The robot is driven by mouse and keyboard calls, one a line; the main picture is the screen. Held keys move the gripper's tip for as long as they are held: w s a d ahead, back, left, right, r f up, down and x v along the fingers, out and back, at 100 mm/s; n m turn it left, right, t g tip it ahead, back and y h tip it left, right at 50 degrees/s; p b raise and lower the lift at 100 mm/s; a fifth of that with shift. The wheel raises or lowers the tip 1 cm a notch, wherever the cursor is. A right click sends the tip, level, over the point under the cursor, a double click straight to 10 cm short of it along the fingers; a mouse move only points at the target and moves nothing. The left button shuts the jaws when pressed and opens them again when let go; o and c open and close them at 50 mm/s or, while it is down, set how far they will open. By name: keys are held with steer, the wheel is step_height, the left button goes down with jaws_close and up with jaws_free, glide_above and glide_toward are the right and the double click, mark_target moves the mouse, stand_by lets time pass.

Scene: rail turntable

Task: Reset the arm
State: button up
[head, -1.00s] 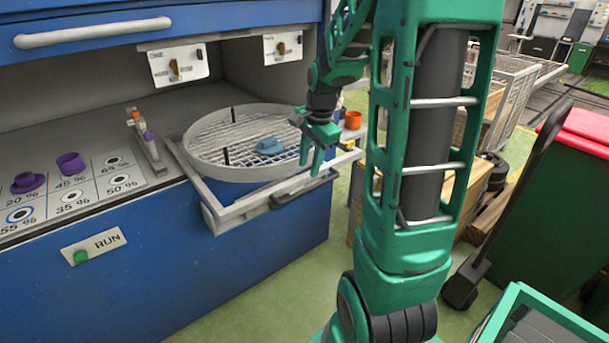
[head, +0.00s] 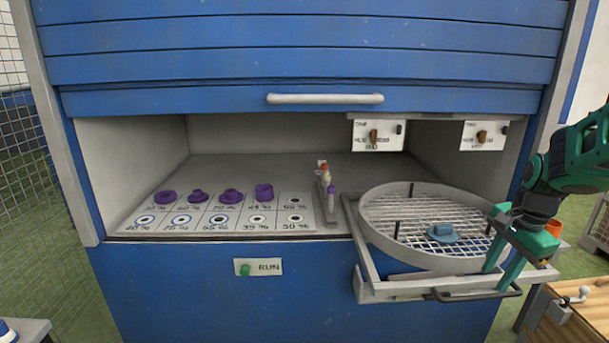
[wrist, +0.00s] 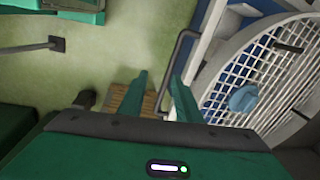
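My gripper (head: 497,278) is at the right front of the pulled-out round sieve tray (head: 372,238), by its frame and dark handle (head: 478,295). In the wrist view the two green fingers of my gripper (wrist: 160,76) stand apart with nothing held between them. The dark handle (wrist: 180,42) passes close to the fingertips; I cannot tell whether they touch it. A blue knobbed piece (head: 441,233) lies on the white mesh and also shows in the wrist view (wrist: 243,99), apart from the fingers.
Purple pieces (head: 231,196) stand on a board of percent labels (head: 220,226) in the blue cabinet. A green RUN button (head: 245,269) is on its front. Green floor lies below.

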steer(key=s+a+n+g, duration=0.1)
steer(key=s+a+n, duration=0.2)
steer(key=s, duration=0.7)
steer(key=s+a+n, duration=0.4)
steer(key=s+n, duration=0.3)
steer(key=s, duration=0.3)
steer(key=shift+s+a+r+g, duration=0.2)
steer(key=shift+a+r+g, duration=0.05)
steer(key=shift+r+g, duration=0.15)
